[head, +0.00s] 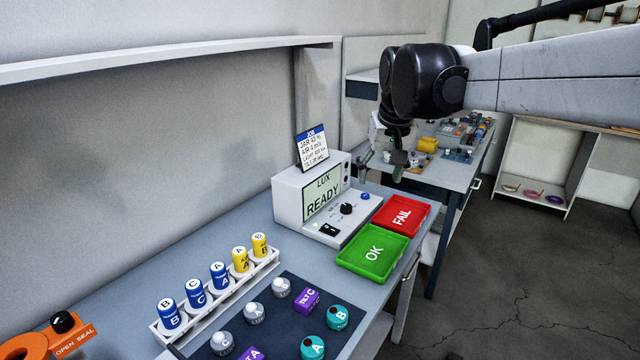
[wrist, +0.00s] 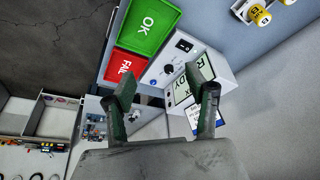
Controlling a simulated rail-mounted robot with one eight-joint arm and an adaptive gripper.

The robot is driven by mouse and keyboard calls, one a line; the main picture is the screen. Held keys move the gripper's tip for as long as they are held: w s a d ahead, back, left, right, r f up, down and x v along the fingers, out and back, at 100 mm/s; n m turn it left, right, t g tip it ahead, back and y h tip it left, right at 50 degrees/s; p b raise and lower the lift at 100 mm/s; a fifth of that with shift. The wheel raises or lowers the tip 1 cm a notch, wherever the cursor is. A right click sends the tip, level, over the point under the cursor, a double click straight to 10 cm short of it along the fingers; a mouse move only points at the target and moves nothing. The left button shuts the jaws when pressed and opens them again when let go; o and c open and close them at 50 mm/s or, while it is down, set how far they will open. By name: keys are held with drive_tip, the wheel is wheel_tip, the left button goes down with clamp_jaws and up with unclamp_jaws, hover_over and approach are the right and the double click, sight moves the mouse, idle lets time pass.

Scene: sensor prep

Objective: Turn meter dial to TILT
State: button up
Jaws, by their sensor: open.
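The meter (head: 288,205) is a white box on the blue-grey bench, with a screen (head: 324,193) reading "LUX READY". Its black dial (head: 346,209) is on the sloped front panel, near a black rocker switch (head: 329,230) and a blue button (head: 365,197). The dial's small labels are too small to read. My gripper (head: 381,168) is open and empty, above and beyond the meter's right end, apart from the dial. In the wrist view, the open fingers (wrist: 165,88) frame part of the meter, with the dial (wrist: 168,68) showing between them.
A green OK tray (head: 345,262) and red FAIL tray (head: 422,202) lie right of the meter. A job card (head: 311,148) stands on top of it. A rack (head: 160,331) of labelled canisters and a dark mat (head: 290,325) with sensors are nearer.

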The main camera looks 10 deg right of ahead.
drive_tip(key=w+p, duration=0.2)
drive_tip(key=w, duration=0.7)
drive_tip(key=g+p, duration=0.4)
drive_tip(key=p, duration=0.2)
hover_over(346, 206)
wheel_tip(346, 206, down, 14)
wheel_tip(346, 206, down, 13)
drive_tip(key=shift+w+f+p, duration=0.1)
drive_tip(key=shift+p, duration=0.55)
drive_tip(key=c, duration=1.1)
